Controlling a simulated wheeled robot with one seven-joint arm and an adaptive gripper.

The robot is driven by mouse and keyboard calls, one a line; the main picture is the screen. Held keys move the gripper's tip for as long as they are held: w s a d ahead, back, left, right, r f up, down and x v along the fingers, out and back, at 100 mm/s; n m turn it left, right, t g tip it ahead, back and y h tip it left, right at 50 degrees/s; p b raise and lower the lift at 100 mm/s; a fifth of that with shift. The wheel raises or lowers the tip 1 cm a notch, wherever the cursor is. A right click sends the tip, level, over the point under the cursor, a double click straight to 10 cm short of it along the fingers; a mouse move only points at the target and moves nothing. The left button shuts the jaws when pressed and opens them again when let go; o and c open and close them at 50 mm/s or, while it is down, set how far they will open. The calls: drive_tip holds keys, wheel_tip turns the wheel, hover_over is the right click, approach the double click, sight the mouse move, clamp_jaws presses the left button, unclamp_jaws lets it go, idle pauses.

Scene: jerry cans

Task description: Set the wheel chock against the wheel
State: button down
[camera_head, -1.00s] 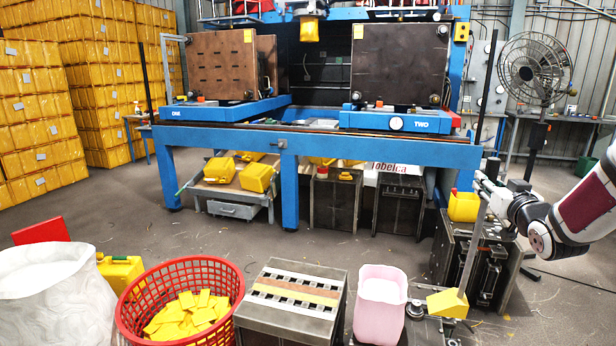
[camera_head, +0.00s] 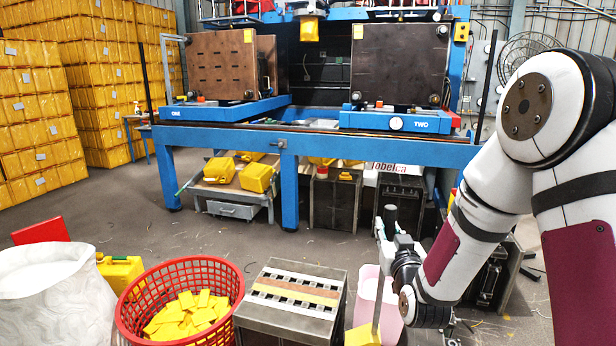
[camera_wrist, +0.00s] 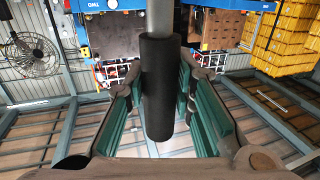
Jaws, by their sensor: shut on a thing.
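The wheel chock (camera_head: 364,336) is a yellow block on a long grey pole (camera_head: 377,305), cut off by the bottom edge of the head view, in front of the pink container. The pole stands nearly upright and ends in a black grip (camera_head: 390,216). My gripper (camera_head: 386,244) is at the upper pole, partly hidden by my arm. In the wrist view, my gripper (camera_wrist: 162,100) has its teal pads on both sides of the black grip (camera_wrist: 160,85), shut on it. I cannot make out the wheel; whether the chock touches anything below is out of view.
The pink container (camera_head: 364,285) is right behind the pole. A metal block (camera_head: 290,325) with a striped top stands left of it, then a red basket (camera_head: 180,275) of yellow pieces and a white sack (camera_head: 50,300). Floor (camera_head: 320,245) is open toward the blue frame (camera_head: 350,145).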

drive_tip(key=s+f, duration=0.3)
drive_tip(key=f, duration=0.3)
drive_tip(key=s+f, duration=0.4)
drive_tip(key=f, duration=0.3)
drive_tip(key=shift+f, duration=0.3)
